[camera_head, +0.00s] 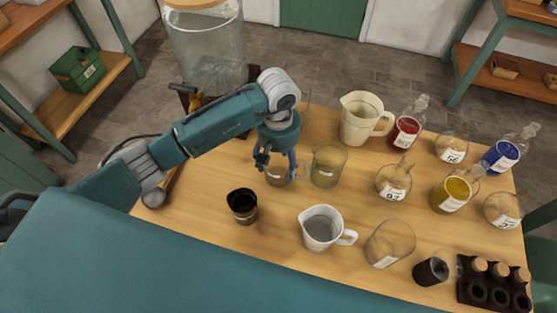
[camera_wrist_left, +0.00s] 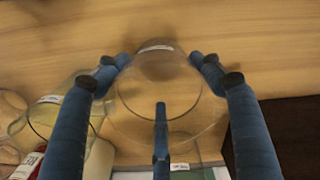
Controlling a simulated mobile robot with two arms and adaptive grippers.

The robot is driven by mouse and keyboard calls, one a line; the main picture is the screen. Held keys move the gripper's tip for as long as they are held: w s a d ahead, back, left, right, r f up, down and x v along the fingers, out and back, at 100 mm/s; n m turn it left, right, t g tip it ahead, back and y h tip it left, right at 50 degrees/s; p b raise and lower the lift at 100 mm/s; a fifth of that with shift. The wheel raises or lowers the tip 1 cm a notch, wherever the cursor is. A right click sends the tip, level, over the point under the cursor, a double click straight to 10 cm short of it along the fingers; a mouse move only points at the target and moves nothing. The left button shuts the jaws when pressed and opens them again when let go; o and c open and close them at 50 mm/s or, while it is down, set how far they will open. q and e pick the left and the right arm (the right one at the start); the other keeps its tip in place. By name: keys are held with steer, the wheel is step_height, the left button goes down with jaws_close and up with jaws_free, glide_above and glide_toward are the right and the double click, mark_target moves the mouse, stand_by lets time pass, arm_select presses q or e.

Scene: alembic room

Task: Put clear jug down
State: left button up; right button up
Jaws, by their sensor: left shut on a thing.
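My left gripper (camera_head: 276,160) points down over the back left part of the wooden table (camera_head: 205,205). Its fingers are shut around a clear glass vessel, the clear jug (camera_head: 279,178). In the left wrist view the clear jug (camera_wrist_left: 157,100) sits between the blue fingers of the left gripper (camera_wrist_left: 160,80), and I look down on its round outline. A small white label shows on its far side. The gripper and arm hide much of it in the head view. I cannot tell whether its base touches the table. My right gripper is not in view.
A glass beaker (camera_head: 328,164) stands close to the right of the held jug. A cream jug (camera_head: 362,118) is behind it. A dark cup (camera_head: 242,206) and a white jug (camera_head: 322,228) stand nearer. Labelled flasks fill the right side. A large glass dispenser (camera_head: 207,55) stands behind.

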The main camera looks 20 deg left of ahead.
arm_select(q)
steer(key=shift+f, duration=0.15)
steer(key=o, duration=1.5)
